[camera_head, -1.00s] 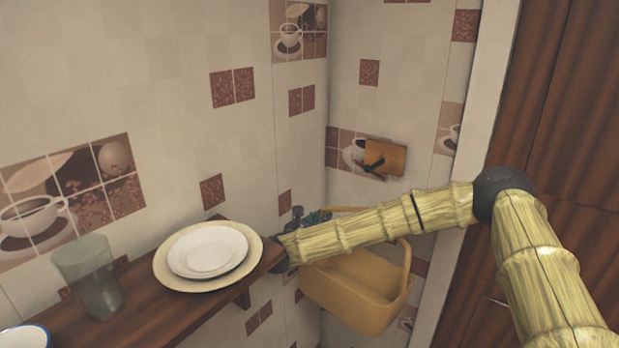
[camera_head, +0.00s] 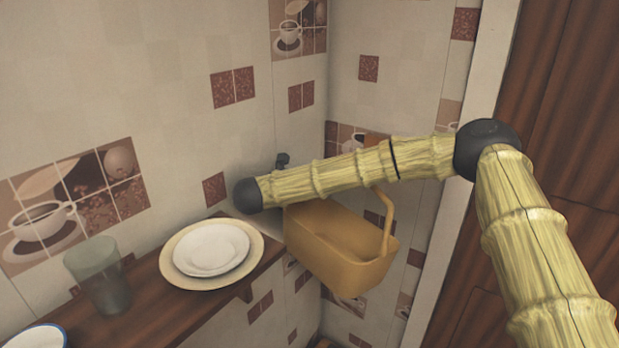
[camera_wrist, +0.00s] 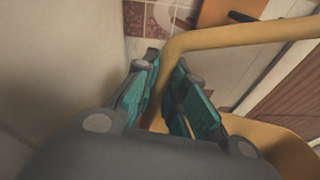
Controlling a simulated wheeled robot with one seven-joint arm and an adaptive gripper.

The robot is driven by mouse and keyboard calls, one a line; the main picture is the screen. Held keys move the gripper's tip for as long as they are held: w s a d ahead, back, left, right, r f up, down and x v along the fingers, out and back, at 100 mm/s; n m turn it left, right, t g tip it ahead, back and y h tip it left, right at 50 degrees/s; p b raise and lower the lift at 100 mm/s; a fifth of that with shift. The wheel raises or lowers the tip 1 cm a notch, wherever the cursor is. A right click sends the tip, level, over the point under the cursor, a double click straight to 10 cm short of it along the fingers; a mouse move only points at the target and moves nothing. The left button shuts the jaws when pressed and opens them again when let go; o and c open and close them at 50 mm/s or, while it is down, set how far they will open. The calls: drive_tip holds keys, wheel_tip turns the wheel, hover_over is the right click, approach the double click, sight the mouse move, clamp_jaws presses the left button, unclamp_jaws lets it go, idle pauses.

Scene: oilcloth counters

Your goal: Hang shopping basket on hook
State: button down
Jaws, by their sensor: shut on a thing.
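The yellow shopping basket (camera_head: 345,262) hangs in the air by its handle, near the wall corner and right of the shelf. It is tilted. In the wrist view its handle (camera_wrist: 235,38) runs between the teal fingers of my gripper (camera_wrist: 163,68), which is shut on it. In the head view my arm hides most of the gripper. The hook is a dark peg (camera_wrist: 241,17) on an orange-brown wall plate (camera_wrist: 212,12), at the top of the wrist view, beyond the handle and apart from it. In the head view my arm covers the peg.
A wooden shelf (camera_head: 150,318) on the left wall holds stacked plates (camera_head: 211,248), a glass (camera_head: 98,275) and a partly visible blue-rimmed dish (camera_head: 38,337). The shelf's end is close to the basket's left side. A brown wooden cabinet (camera_head: 560,130) stands at the right.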

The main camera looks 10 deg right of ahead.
drive_tip(key=p+x, duration=0.1)
drive_tip(key=x, duration=0.9)
drive_tip(key=shift+w+a, duration=0.2)
drive_tip(key=shift+a, duration=0.05)
idle(1.2)
idle(0.5)
idle(0.5)
